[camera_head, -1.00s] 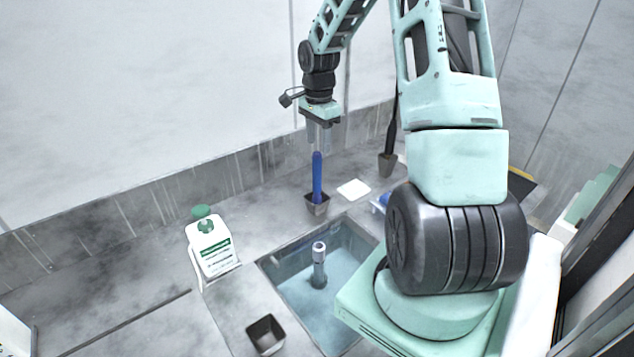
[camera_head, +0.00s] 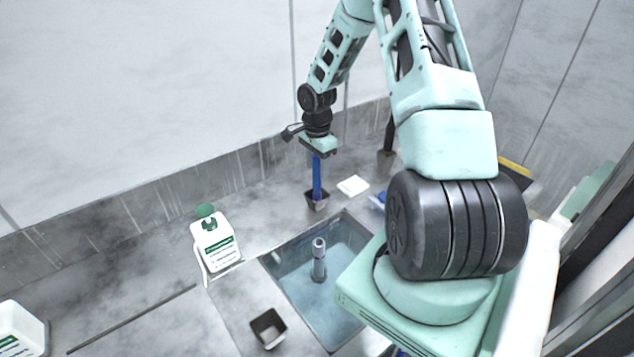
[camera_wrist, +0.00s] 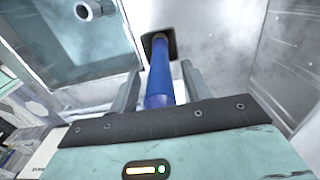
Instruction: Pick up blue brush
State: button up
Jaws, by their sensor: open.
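The blue brush (camera_head: 317,178) stands upright in a small dark square holder (camera_head: 317,201) on the grey counter behind the sink. In the wrist view the blue handle (camera_wrist: 159,78) runs up between the two fingers of my gripper (camera_wrist: 162,85), with the holder (camera_wrist: 157,42) at its far end. My gripper (camera_head: 317,156) is above the holder, with its open fingers on either side of the handle's upper part. A gap shows between the handle and the fingers in the wrist view. The brush's lower end is hidden in the holder.
A sink basin (camera_head: 284,275) with a grey upright pipe (camera_head: 318,260) lies in front. A white bottle with a green cap (camera_head: 214,244) stands left, an empty dark cup (camera_head: 268,329) in front. A white pad (camera_head: 353,186) and another dark holder (camera_head: 386,160) are to the right.

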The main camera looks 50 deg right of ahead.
grip_shut()
notch_tip(320, 180, up, 10)
jog(key=shift+r+b, duration=0.2)
jog(key=shift+b, duration=1)
jog(key=shift+r+p, duration=0.6)
jog(key=shift+r, duration=0.3)
